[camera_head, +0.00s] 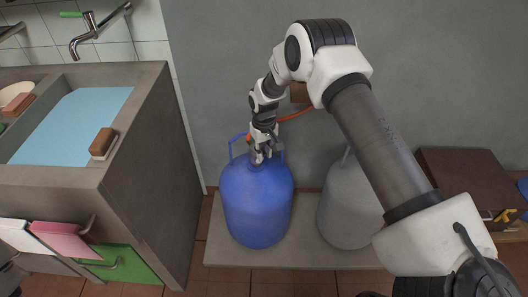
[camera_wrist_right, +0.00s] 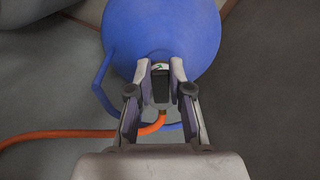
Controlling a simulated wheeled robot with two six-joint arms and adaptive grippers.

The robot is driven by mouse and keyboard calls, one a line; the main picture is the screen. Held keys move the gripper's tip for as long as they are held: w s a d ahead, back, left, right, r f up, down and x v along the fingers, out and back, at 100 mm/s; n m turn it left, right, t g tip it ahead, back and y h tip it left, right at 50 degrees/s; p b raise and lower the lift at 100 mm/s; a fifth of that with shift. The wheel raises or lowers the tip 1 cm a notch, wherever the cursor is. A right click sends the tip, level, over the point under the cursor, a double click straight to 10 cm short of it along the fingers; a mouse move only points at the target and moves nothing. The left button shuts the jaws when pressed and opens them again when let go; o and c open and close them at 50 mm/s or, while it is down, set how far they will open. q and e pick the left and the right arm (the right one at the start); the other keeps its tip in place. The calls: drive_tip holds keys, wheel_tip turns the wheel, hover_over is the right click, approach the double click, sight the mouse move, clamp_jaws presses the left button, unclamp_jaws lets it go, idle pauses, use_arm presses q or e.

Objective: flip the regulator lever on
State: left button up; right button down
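The blue gas cylinder (camera_head: 257,205) stands upright on a low slab, and its top fills the upper part of the right wrist view (camera_wrist_right: 190,30). A small dark regulator (camera_wrist_right: 161,88) with a pale top sits at the cylinder's valve, with an orange hose (camera_wrist_right: 60,135) running from it. My right gripper (camera_head: 260,155) points down at the cylinder top. In the wrist view its two fingertips (camera_wrist_right: 161,72) flank the regulator closely. I cannot tell whether they press on it. The lever's position cannot be made out. My left gripper is not in view.
A grey cylinder (camera_head: 349,205) stands right of the blue one, partly behind my right arm. A blue handle (camera_wrist_right: 103,85) rises beside the valve. A concrete sink counter (camera_head: 150,165) is on the left, a brown box (camera_head: 470,175) on the right. The grey wall is close behind.

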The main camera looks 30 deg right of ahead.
drive_tip(key=t, duration=0.1)
drive_tip(key=f+t+p, duration=0.1)
drive_tip(key=shift+s+f+t, duration=0.15)
drive_tip(key=shift+s+t, duration=0.1)
drive_tip(key=shift+t, duration=0.05)
drive_tip(key=c, duration=1)
unclamp_jaws()
drive_tip(key=shift+c, duration=0.2)
